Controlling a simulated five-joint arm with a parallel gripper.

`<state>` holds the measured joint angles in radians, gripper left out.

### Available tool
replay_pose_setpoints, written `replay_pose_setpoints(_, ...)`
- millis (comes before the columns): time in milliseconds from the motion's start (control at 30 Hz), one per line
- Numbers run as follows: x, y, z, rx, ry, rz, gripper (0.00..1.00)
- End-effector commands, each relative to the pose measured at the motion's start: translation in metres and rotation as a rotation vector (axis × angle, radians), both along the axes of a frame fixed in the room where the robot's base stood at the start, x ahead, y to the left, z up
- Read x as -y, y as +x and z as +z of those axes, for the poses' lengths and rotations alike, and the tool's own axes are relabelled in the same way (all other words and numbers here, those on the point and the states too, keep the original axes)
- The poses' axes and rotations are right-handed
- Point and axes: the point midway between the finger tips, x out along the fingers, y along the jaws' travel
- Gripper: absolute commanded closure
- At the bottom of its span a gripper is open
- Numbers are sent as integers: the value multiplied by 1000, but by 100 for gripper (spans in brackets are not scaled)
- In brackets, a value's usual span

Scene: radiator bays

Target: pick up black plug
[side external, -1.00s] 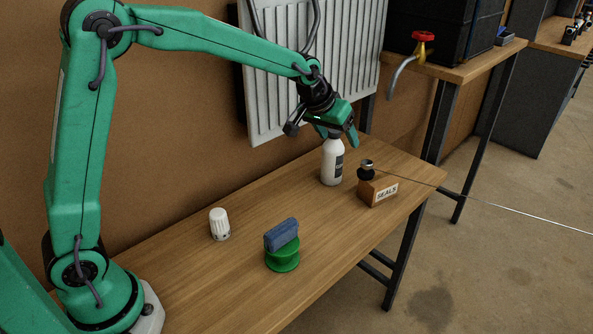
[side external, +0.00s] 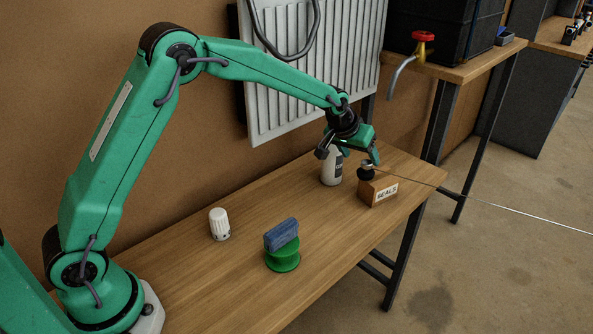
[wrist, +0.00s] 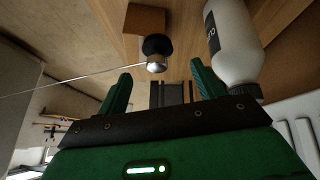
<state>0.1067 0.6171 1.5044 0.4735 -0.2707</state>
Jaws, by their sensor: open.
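The black plug (side external: 366,172) has a dark body and a silvery top. It sits on a small wooden block (side external: 379,192) labelled SEALS near the right end of the bench. In the wrist view the plug (wrist: 157,47) shows just beyond my fingertips, roughly between them, with the block (wrist: 144,20) behind it. My gripper (side external: 352,153) is open and empty, above and slightly left of the plug, close to it. In the wrist view both fingers of my gripper (wrist: 162,80) are apart, with nothing between them.
A white bottle (side external: 331,168) stands close left of the block; it also shows beside my right finger in the wrist view (wrist: 234,42). A white knob (side external: 219,224) and a blue piece (side external: 281,235) on a green spool (side external: 283,260) stand further left. A radiator (side external: 285,85) is behind.

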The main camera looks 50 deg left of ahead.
Motion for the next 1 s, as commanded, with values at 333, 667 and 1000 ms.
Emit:
replay_pose_setpoints(333, 1, 4, -7, 0, 0, 0, 32)
replay_pose_setpoints(667, 3, 16, -29, -3, -1, -1, 32)
replay_pose_setpoints(1000, 5, 29, -50, -1, -1, -1, 32)
